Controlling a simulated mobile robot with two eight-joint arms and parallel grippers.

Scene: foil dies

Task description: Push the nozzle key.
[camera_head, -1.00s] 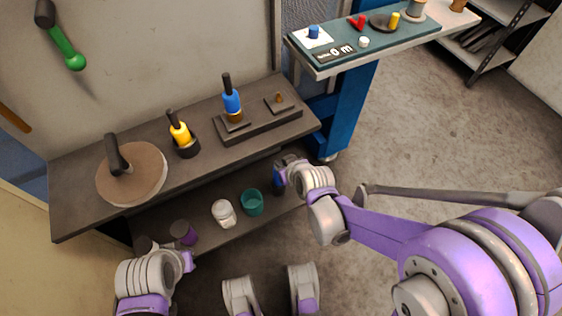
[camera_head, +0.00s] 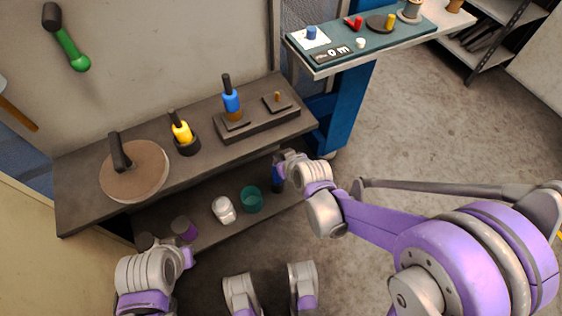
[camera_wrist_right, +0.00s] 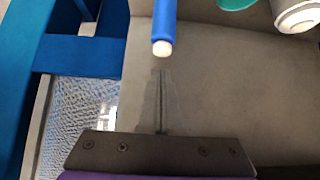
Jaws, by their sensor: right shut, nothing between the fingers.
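I cannot tell for sure which thing is the nozzle key. My right gripper (camera_head: 283,166) is at the bench's right front corner, seen from behind. In the right wrist view the gripper (camera_wrist_right: 160,118) is shut and empty. Straight ahead of its fingertips is a blue cylinder with a pale tip (camera_wrist_right: 164,28), apart from them in the picture. In the head view a blue thing (camera_head: 278,182) shows by that gripper, partly hidden. My left wrist is low at the left, and its gripper's fingers cannot be made out.
The dark bench (camera_head: 75,195) carries a round disc with a handle (camera_head: 145,172), a yellow tool (camera_head: 181,132), a blue tool (camera_head: 231,102) and a block with a peg. A white jar (camera_head: 224,210) and teal cup (camera_head: 251,199) stand below. A cart (camera_head: 335,67) with small parts is behind.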

